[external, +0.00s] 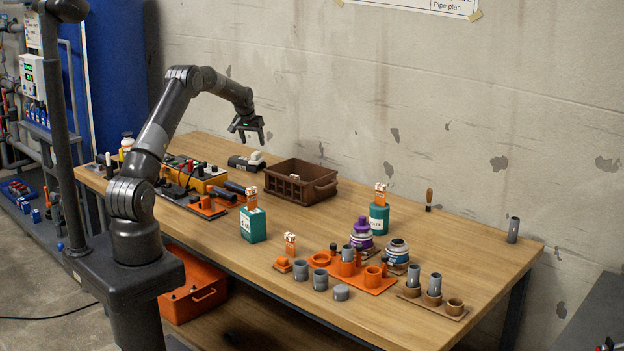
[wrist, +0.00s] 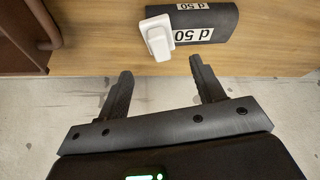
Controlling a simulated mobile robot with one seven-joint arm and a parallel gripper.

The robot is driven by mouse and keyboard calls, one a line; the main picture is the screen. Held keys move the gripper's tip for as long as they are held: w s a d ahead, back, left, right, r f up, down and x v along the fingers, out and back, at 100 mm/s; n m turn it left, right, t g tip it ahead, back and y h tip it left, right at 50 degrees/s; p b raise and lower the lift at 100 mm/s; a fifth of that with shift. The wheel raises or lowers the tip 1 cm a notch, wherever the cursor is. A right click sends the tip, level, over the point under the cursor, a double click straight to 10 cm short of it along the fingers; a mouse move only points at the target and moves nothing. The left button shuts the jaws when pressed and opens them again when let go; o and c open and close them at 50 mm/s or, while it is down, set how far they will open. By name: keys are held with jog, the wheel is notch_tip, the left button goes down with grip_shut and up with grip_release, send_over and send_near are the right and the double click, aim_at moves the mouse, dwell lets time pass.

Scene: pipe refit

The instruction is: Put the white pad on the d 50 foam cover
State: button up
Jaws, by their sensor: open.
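The d 50 foam cover (wrist: 222,21) is a dark rounded piece with white "d 50" labels. It lies on the wooden table near the wall, and in the external view it shows as a small dark shape (external: 237,163). The white pad (wrist: 158,37) overlaps the cover's left end in the wrist view. In the external view the pad (external: 256,157) appears on the cover's right end; its exact contact is unclear. My gripper (wrist: 160,70) is open with nothing between its fingers. In the external view my gripper (external: 247,137) hangs above the cover and pad, apart from them.
A brown crate (external: 292,190) stands just right of the cover. A yellow box (external: 195,176) with cables and dark tubes is on the left. Teal bottles (external: 253,226), orange fittings and grey pipe pieces stand farther right. The wall is close behind.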

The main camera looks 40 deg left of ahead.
jog(key=s+d+r+m, duration=0.1)
jog(key=s+d+r, duration=0.35)
jog(key=r, duration=0.35)
jog(key=s+d+r, duration=0.4)
jog(key=d+r, duration=0.2)
jog(key=r, duration=0.1)
jog(key=s+d+r+m, duration=0.1)
jog(key=s+d+r, duration=0.35)
jog(key=s, duration=0.25)
jog(key=s+d+r, duration=0.3)
jog(key=s+d, duration=0.2)
jog(key=s, duration=0.2)
jog(key=s+d+f+m+h, duration=0.1)
jog(key=s+d, duration=0.4)
jog(key=s, duration=0.8)
jog(key=s+d+f+m+t, duration=0.1)
jog(key=s+d, duration=0.4)
jog(key=s, duration=0.8)
jog(key=shift+s+f+m+h, duration=0.3)
jog(key=shift+s+f+h, duration=0.1)
jog(key=shift+f, duration=0.15)
